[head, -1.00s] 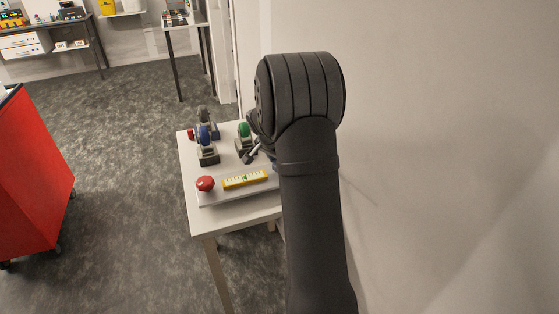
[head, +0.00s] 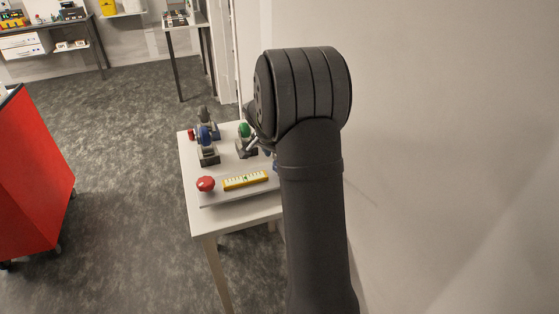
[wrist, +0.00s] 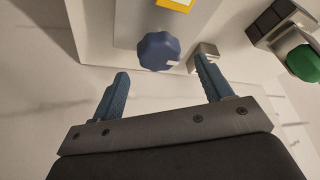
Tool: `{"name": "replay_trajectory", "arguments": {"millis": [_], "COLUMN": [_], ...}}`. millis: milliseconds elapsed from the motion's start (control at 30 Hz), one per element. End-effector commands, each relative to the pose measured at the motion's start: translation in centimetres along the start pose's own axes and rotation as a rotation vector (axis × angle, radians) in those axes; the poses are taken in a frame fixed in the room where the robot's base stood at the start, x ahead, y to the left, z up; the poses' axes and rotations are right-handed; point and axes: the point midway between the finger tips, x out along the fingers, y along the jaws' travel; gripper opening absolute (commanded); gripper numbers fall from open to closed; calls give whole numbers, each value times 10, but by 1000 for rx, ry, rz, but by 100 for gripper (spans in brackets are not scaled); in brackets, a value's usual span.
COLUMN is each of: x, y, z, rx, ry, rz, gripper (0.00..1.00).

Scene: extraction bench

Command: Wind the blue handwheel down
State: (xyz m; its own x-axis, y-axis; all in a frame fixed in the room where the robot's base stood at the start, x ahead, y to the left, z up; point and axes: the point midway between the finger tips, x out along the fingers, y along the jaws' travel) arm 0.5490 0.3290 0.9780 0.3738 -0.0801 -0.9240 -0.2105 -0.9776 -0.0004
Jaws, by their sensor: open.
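The blue handwheel (wrist: 159,51) is a lobed round knob with a white mark on its lower right edge, at the top middle of the wrist view. It stands by the edge of a pale plate, near a yellow block. My gripper (wrist: 163,84) is open and empty, its two blue fingers spread wide. The handwheel lies ahead of the gap between the fingertips and does not touch either finger. In the head view my arm hides most of that end of the plate, and I cannot make out the handwheel clearly there.
The small white table (head: 208,222) bears a yellow scale (head: 245,180), a red knob (head: 205,184), another blue wheel (head: 204,135) on a stand and a green one (head: 245,130). The green one also shows in the wrist view (wrist: 304,62). A wall (head: 450,150) stands close at right.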

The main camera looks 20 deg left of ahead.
Motion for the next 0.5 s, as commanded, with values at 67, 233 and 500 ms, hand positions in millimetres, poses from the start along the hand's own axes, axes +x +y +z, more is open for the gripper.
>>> {"name": "replay_trajectory", "arguments": {"millis": [67, 233, 500], "x": [-21, -64, -120], "y": [-1, -1, -1], "z": [-1, 0, 0], "rx": [0, 0, -1], "ry": [4, 3, 1], "rz": [-4, -4, -2], "gripper": [72, 72, 72]}}
